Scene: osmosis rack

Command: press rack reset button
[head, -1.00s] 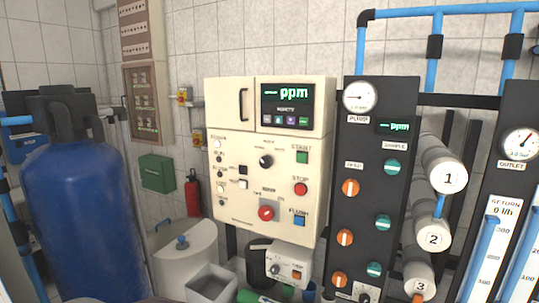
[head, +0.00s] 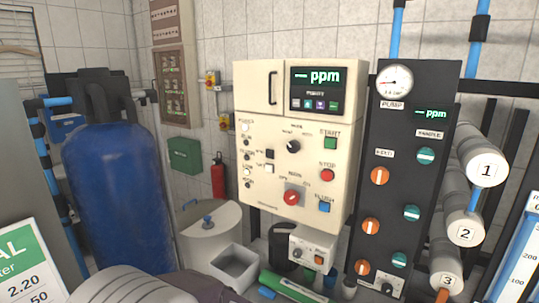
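The cream control cabinet (head: 263,198) hangs at the centre of the head view. Its front carries a green START button (head: 330,143), a red STOP button (head: 327,175), a blue FLUSH button (head: 324,206), a black selector knob (head: 293,146) and a red rotary switch (head: 292,197). Neither of my grippers is in view.
A blue tank (head: 115,200) stands at left. A black pump panel (head: 400,180) with a gauge and knobs stands right of the cabinet, beside numbered white cylinders (head: 480,165). Below are a grey open bin (head: 235,268) and a small control box (head: 315,245).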

